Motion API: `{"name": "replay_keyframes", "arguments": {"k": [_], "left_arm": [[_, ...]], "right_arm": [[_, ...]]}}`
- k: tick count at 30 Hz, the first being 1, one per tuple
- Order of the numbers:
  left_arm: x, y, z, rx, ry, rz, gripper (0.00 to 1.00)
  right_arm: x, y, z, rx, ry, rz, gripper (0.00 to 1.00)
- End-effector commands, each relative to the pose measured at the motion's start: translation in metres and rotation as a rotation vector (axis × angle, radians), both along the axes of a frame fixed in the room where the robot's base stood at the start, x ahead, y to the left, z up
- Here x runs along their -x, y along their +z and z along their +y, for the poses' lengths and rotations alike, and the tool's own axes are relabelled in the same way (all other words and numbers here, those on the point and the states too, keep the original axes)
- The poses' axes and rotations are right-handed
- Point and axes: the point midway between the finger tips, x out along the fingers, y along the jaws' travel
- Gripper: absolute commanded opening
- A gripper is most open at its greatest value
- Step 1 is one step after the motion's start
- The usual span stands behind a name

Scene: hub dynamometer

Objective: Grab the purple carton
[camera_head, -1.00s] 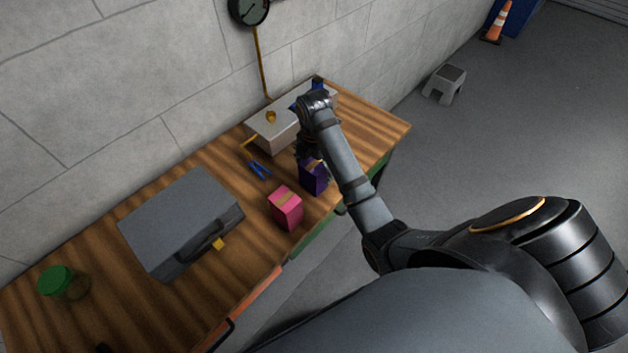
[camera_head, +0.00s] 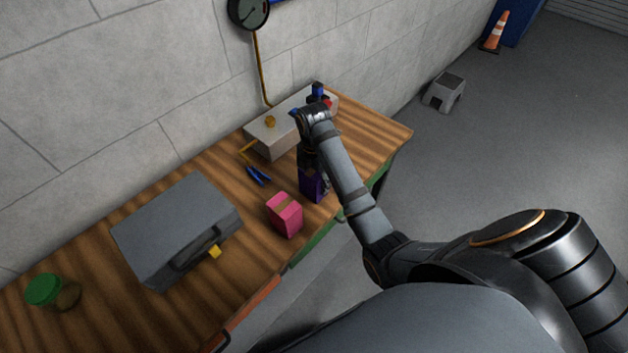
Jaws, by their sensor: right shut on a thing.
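The purple carton (camera_head: 312,187) stands on the wooden workbench near its front edge, to the right of the pink carton. My right gripper (camera_head: 312,165) reaches down onto it from above and is shut on its upper part. The gripper and wrist hide the carton's top, and the fingers are dark and hard to make out. The carton looks upright; I cannot tell whether it touches the bench. My left gripper is not in view.
A pink carton (camera_head: 285,214) stands close on the left of the purple one. Blue pliers (camera_head: 257,175), a grey toolbox (camera_head: 175,228), a green-lidded jar (camera_head: 45,290) and a light grey box (camera_head: 268,139) with fittings are on the workbench (camera_head: 365,130). A step stool (camera_head: 444,92) stands on the floor.

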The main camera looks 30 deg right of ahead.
Motion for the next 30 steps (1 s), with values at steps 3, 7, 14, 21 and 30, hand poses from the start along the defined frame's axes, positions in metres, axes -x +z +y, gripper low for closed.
{"name": "replay_keyframes", "arguments": {"k": [3,7,14,21,30], "left_arm": [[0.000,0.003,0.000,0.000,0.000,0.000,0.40],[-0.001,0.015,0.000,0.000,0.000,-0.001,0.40],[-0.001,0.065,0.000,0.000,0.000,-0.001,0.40],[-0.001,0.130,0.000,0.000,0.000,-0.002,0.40],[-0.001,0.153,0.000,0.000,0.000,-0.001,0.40]], "right_arm": [[0.000,0.002,0.000,0.000,0.000,0.001,0.29],[0.000,0.014,0.000,0.000,0.000,0.000,0.29],[0.014,0.059,0.002,0.000,0.000,0.002,0.29],[0.065,0.108,0.009,-0.001,0.000,0.006,0.29],[0.128,0.127,0.017,-0.002,0.000,0.002,0.29]]}}
